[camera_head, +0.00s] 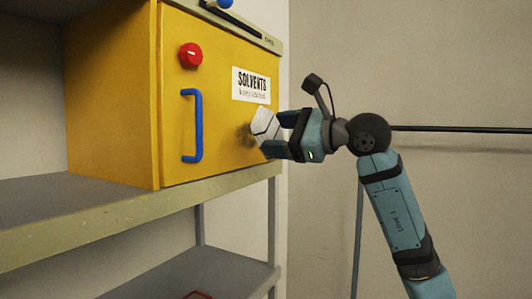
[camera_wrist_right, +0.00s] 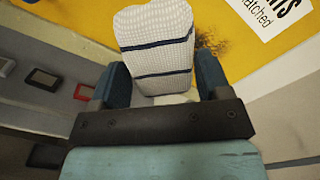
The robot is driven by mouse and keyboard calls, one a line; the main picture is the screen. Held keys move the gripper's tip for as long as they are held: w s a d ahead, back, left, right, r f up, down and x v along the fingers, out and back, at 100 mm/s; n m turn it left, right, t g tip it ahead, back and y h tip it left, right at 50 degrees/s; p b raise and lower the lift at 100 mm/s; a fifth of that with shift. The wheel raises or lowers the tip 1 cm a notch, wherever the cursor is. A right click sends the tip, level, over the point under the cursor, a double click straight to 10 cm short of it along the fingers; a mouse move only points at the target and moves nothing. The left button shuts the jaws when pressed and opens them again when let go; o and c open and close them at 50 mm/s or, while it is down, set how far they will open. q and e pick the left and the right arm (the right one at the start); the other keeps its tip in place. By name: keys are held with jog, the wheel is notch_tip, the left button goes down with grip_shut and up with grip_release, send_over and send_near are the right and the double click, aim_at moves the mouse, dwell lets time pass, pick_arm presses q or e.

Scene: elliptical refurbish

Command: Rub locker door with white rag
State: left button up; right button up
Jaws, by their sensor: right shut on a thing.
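The yellow locker door (camera_head: 222,120) fills the centre-left of the head view. It has a blue handle (camera_head: 197,125), a red knob (camera_head: 191,55) and a white "SOLVENTS" label (camera_head: 251,85). My right gripper (camera_head: 276,134) is at the door's right part, below the label, shut on the white rag (camera_head: 264,126). In the right wrist view the rag (camera_wrist_right: 155,40) is white with dark stripes between the fingers, against or very near the door. A dark smudge (camera_wrist_right: 208,42) shows on the door beside the rag. My left gripper is not in view.
The locker stands on a shelf (camera_head: 120,222), with a lower shelf (camera_head: 190,272) below holding a red-edged item (camera_head: 198,295). A wall (camera_head: 440,60) lies behind on the right. A blue-knobbed item (camera_head: 225,4) sits above the locker.

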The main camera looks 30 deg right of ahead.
aim_at(235, 133)
jog(key=shift+r+p+x, duration=0.2)
jog(key=shift+p+x, duration=0.45)
jog(key=shift+x, duration=0.45)
jog(key=shift+p+x, duration=0.5)
jog(key=shift+x, duration=1.2)
jog(key=shift+x, duration=0.95)
jog(key=shift+w+d+f, duration=0.1)
jog(key=shift+d+f, duration=0.05)
